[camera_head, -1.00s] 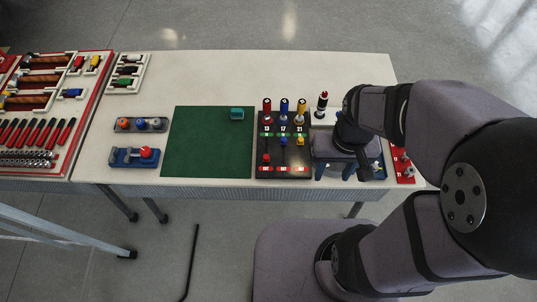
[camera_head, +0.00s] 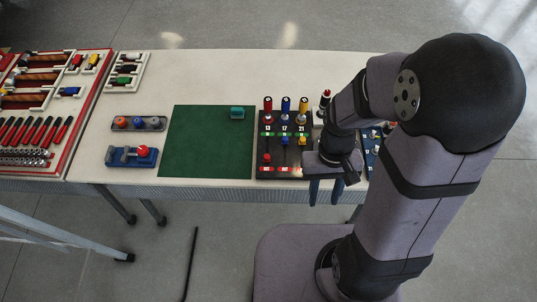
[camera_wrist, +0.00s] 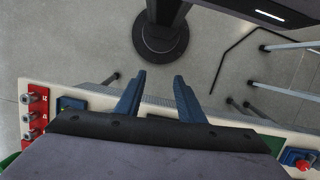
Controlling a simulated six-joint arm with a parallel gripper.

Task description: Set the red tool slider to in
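The black slider panel (camera_head: 261,140) stands on the table right of the green mat. Its small red slider (camera_head: 267,158) sits low in its track, near a red label strip. The blue slider (camera_head: 284,141) and yellow slider (camera_head: 302,142) sit higher in theirs, near the green labels. A red-handled tool (camera_head: 268,104) stands at the back of the panel, above the red slider's track. My gripper (camera_head: 325,193) is open and empty at the table's front edge, right of the panel, fingers apart. The wrist view shows its fingers (camera_wrist: 160,82) over the floor; the panel is not clear there.
Blue and yellow upright tools (camera_head: 285,105) crowd the panel's back. A black and red upright tool (camera_head: 325,98) stands beside my arm. A teal block (camera_head: 237,113) lies on the green mat (camera_head: 205,145), otherwise bare. A blue vise-like device (camera_head: 132,157) is farther left.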

